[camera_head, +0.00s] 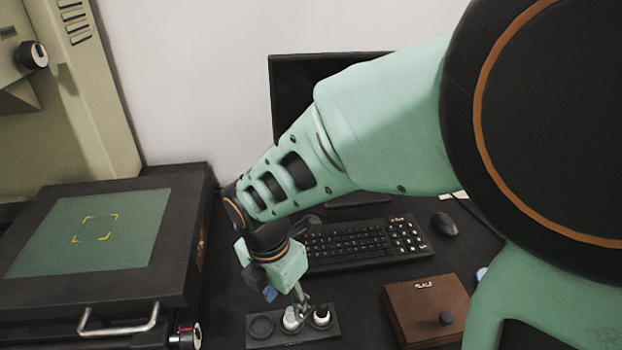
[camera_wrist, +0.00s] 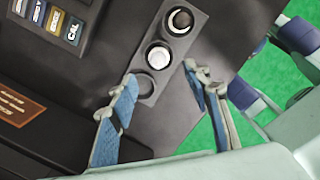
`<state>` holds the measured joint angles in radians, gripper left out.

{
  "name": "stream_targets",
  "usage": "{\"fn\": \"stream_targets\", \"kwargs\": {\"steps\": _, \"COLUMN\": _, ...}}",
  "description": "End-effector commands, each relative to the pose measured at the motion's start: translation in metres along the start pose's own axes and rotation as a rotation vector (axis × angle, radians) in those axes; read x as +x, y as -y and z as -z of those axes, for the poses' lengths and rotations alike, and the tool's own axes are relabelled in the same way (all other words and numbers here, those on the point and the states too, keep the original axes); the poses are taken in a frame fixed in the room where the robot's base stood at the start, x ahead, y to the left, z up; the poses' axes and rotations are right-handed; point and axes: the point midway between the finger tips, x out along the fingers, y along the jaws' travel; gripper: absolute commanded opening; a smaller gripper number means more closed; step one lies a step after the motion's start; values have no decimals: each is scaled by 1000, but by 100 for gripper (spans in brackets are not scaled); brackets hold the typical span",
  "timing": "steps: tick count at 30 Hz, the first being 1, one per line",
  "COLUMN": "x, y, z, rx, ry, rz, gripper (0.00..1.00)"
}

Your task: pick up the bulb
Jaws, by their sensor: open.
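A dark rack (camera_head: 279,338) with three round places stands on the table, below my gripper. A round white piece, which looks like the bulb (camera_head: 291,319), sits in its middle place. In the wrist view the white piece (camera_wrist: 159,56) shows from above, just beyond the fingertips. My gripper (camera_head: 299,299) points down over the rack. In the wrist view its blue-padded fingers (camera_wrist: 161,78) are spread apart with nothing between them. The fingers partly cover the rack in the head view.
A black-topped white piece (camera_head: 321,317) stands close beside the white one; the left place (camera_head: 262,326) is empty. A brown box (camera_head: 425,311), keyboard (camera_head: 352,244) and mouse (camera_head: 444,224) lie to the right. A machine with a green plate (camera_head: 100,229) stands left.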

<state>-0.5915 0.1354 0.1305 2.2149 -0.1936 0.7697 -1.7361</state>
Motion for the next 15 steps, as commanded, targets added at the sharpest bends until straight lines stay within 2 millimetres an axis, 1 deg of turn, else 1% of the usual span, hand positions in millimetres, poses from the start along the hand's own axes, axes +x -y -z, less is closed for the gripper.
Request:
{"fn": "stream_targets", "kwargs": {"steps": 1, "x": 10, "y": 0, "z": 1, "rx": 0, "ry": -1, "rz": 2, "gripper": 44}}
{"fn": "stream_targets", "kwargs": {"steps": 8, "x": 27, "y": -1, "z": -1, "rx": 2, "ry": -1, "rz": -2, "gripper": 44}}
{"fn": "stream_targets", "kwargs": {"steps": 15, "x": 63, "y": 0, "z": -6, "rx": 1, "ry": -1, "rz": -1, "gripper": 44}}
